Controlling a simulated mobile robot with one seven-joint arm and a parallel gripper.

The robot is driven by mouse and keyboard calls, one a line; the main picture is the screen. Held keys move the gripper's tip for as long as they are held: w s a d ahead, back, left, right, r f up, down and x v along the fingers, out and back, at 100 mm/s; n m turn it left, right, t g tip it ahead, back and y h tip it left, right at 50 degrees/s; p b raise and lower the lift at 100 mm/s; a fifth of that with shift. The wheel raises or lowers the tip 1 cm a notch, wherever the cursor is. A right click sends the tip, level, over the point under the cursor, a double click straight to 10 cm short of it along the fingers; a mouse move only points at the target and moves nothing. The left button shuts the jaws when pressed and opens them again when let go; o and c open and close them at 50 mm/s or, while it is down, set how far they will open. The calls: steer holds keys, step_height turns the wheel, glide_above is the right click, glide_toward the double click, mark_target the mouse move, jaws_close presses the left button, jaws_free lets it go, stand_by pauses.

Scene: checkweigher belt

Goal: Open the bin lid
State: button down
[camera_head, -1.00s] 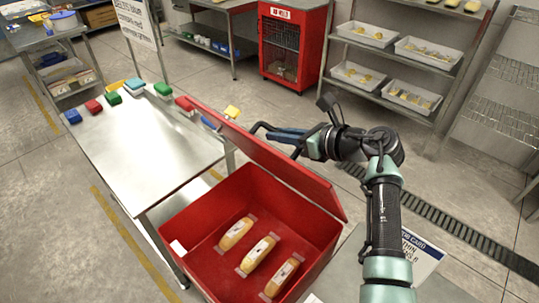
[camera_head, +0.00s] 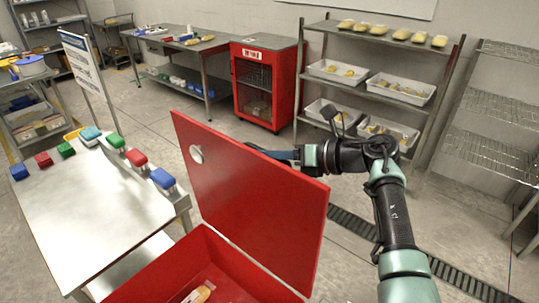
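The red bin (camera_head: 160,268) is at the bottom of the view, cut off by the lower edge. Its red lid (camera_head: 258,205) stands up steeply along the bin's far right side, so the bin is open. The lid's broad face is toward me, with a pale round spot (camera_head: 196,154) near its upper left. My gripper (camera_head: 262,153) is behind the lid's upper edge, at the far side. The lid partly hides its fingers, so I cannot see whether they touch the lid or how far apart they are. A wrapped yellowish item (camera_head: 198,293) lies inside the bin.
A steel table (camera_head: 85,205) with several coloured blocks stands left of the bin. A red cabinet (camera_head: 262,85) and a shelf rack with white trays (camera_head: 400,88) stand behind. Open floor and a drain grate (camera_head: 350,222) lie beyond the lid.

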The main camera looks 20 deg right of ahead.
steer(key=shift+f, duration=0.15)
steer(key=c, duration=0.8)
jaws_free()
steer(key=shift+c, duration=0.2)
steer(key=b+v, duration=0.4)
steer(key=v, duration=0.9)
steer(key=shift+a, duration=0.1)
